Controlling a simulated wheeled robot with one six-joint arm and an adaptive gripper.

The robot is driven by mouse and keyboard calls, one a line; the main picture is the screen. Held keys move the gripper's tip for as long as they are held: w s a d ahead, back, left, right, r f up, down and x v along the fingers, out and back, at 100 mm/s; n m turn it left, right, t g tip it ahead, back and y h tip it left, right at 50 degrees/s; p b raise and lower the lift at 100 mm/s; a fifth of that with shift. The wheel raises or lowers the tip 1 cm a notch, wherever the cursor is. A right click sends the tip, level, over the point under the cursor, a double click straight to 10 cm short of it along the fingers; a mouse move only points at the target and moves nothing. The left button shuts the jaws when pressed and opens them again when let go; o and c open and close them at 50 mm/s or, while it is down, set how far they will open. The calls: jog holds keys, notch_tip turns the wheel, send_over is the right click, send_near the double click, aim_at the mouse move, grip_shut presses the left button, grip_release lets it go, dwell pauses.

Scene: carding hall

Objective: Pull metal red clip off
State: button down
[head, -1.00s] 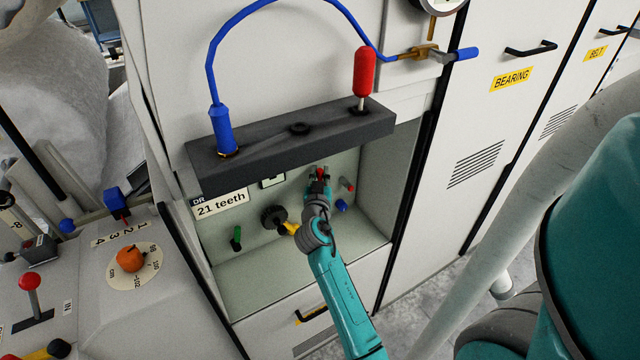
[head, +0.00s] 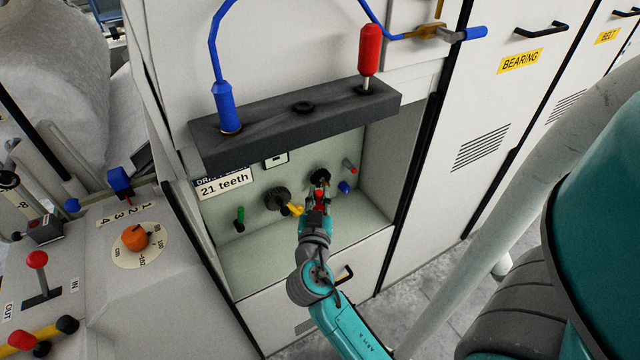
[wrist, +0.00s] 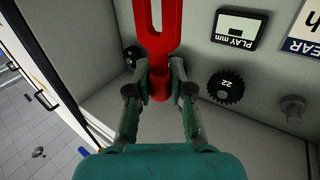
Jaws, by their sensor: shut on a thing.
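The red clip (wrist: 159,50) is a flat fork with a slot between two prongs. In the wrist view its stem sits between the two fingers of my gripper (wrist: 160,88), which is shut on it. The prongs point away from me. In the head view my gripper (head: 320,189) holds the clip (head: 319,196) in front of a dark round gear (head: 320,176) on the recess's back wall. The clip seems clear of that gear, though the fingers hide part of it. The gear also shows in the wrist view (wrist: 131,55), left of the clip.
A toothed gear marked 22 (wrist: 226,87) is right of my gripper in the wrist view. Green (head: 239,220), red (head: 349,166) and blue (head: 344,187) pegs stick out of the back wall. A dark ledge (head: 270,128) with upright blue and red handles overhangs the recess.

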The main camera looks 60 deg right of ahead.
jog(key=w+d+r, duration=0.2)
jog(key=w+d, duration=0.1)
jog(key=d, duration=0.4)
jog(key=w+d+r, duration=0.3)
jog(key=d, duration=0.4)
jog(key=shift+w+d, duration=0.35)
dwell(3.5)
dwell(0.3)
